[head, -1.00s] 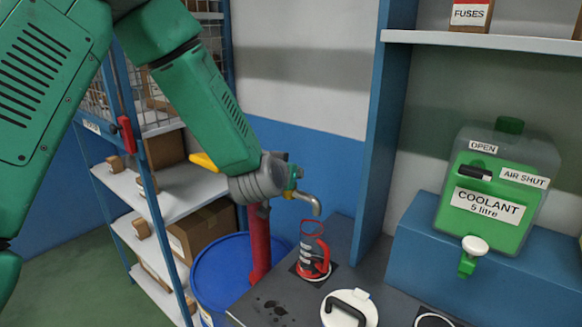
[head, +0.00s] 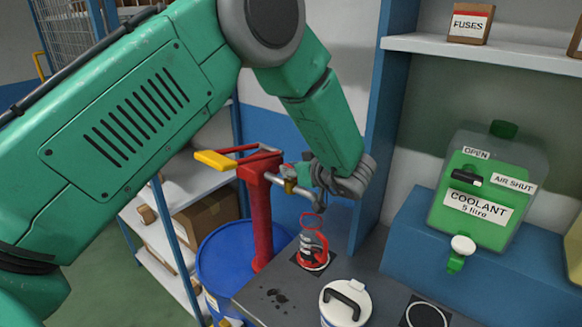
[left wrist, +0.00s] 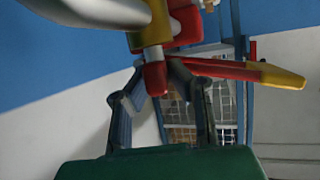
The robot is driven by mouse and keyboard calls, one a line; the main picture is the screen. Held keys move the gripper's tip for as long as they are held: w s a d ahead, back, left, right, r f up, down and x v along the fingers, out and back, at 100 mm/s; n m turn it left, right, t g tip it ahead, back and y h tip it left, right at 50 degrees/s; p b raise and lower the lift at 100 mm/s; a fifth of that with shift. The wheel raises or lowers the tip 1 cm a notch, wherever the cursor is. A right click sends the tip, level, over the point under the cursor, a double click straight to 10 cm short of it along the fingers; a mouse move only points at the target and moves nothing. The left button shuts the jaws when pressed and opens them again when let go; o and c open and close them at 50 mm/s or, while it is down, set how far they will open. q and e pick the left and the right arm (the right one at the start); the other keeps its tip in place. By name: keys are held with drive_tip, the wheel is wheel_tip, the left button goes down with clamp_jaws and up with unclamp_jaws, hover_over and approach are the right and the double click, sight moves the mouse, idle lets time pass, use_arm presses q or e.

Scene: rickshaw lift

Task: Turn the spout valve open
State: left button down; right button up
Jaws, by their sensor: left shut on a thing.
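A red hand pump (head: 262,215) with a yellow-tipped handle (head: 214,160) stands on a blue drum. Its spout (head: 305,192) points right, above a clear jug with red trim (head: 312,245) on the bench. My left gripper (head: 318,178) reaches in from the right side of the spout and hides part of it. In the left wrist view, the spout valve's red-tipped lever (left wrist: 155,78) is between the fingers of my left gripper (left wrist: 160,88), which is shut on it. Brass and pale spout parts fill the top. My right gripper is not in view.
A blue drum (head: 216,267) stands left of the bench. A white lidded pot (head: 344,307) is at the bench front. A blue post (head: 376,130) rises close behind my left gripper. A coolant tank (head: 482,205) sits on a blue block (head: 425,255) at right.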

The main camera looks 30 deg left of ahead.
use_arm(q)
drive_tip(key=shift+d+f+n+g+y, duration=0.1)
drive_tip(key=shift+f+n+g+y, duration=0.05)
drive_tip(key=shift+n+g, duration=0.6)
drive_tip(key=shift+f+n+g+y, duration=0.15)
drive_tip(key=shift+n+g, duration=0.4)
drive_tip(key=shift+g, duration=0.3)
drive_tip(key=shift+s+n+g, duration=0.1)
drive_tip(key=shift+n+g, duration=0.2)
drive_tip(key=c, duration=1.5)
unclamp_jaws()
drive_tip(key=shift+c, duration=0.2)
drive_tip(key=shift+w+r, duration=0.15)
drive_tip(key=shift+w, duration=0.05)
drive_tip(key=shift+d+r, duration=0.15)
drive_tip(key=shift+d, duration=0.05)
drive_tip(key=v, duration=1.1)
drive_tip(key=shift+d, duration=0.45)
